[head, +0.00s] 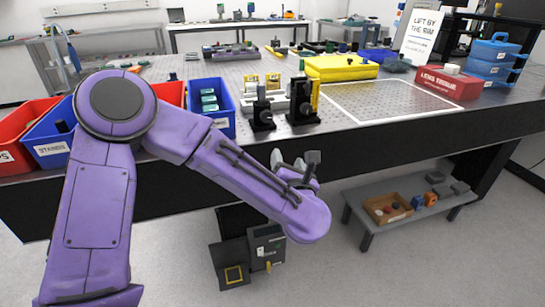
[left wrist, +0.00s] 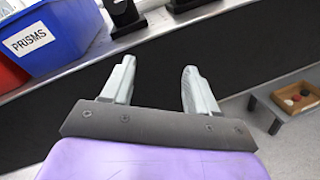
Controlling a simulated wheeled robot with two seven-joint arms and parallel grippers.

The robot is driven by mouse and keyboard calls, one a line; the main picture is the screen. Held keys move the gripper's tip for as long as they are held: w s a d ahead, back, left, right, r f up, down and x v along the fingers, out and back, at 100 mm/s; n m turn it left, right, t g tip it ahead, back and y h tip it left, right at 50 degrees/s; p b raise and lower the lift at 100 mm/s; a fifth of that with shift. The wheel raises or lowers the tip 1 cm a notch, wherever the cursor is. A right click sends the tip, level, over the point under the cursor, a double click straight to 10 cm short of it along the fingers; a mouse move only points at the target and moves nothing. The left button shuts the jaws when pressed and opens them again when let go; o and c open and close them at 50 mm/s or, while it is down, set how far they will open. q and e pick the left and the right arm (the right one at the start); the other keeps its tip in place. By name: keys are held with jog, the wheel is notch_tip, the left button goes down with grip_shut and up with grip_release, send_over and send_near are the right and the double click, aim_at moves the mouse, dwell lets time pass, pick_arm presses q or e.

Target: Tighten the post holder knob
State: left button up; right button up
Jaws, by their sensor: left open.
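Two black post holders stand near the front edge of the optical table, the left one (head: 263,112) and the taller right one (head: 303,103). Their knobs are too small to make out clearly. My left gripper (head: 298,163) is in front of the table edge, below and apart from the post holders. In the left wrist view its two fingers (left wrist: 158,82) are spread with nothing between them. That view shows only the black lower parts of the post holders, the left (left wrist: 126,16) and the right (left wrist: 188,4), at its top edge. My right gripper is not in view.
Blue bins (head: 218,122) and red bins (head: 14,150) line the front edge left of the holders. A yellow case (head: 342,67), a red box (head: 449,82) and a white-outlined area (head: 390,100) lie right. A low bench (head: 412,212) with a wooden tray stands beneath.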

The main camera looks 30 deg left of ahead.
aim_at(267, 118)
pick_arm(q)
notch_tip(267, 118, up, 7)
jog(key=s+a+n+g+y+b, duration=0.1)
jog(key=s+a+n+y, duration=0.15)
jog(key=n, duration=0.65)
jog(key=x, duration=0.7)
jog(key=p+x, duration=0.1)
jog(key=x, duration=0.2)
jog(key=shift+w+d+f, duration=0.1)
jog(key=shift+w+d, duration=0.05)
jog(key=shift+w, duration=0.4)
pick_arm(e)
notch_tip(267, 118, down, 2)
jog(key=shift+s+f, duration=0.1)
pick_arm(q)
jog(key=shift+c, duration=0.2)
jog(key=c, duration=1)
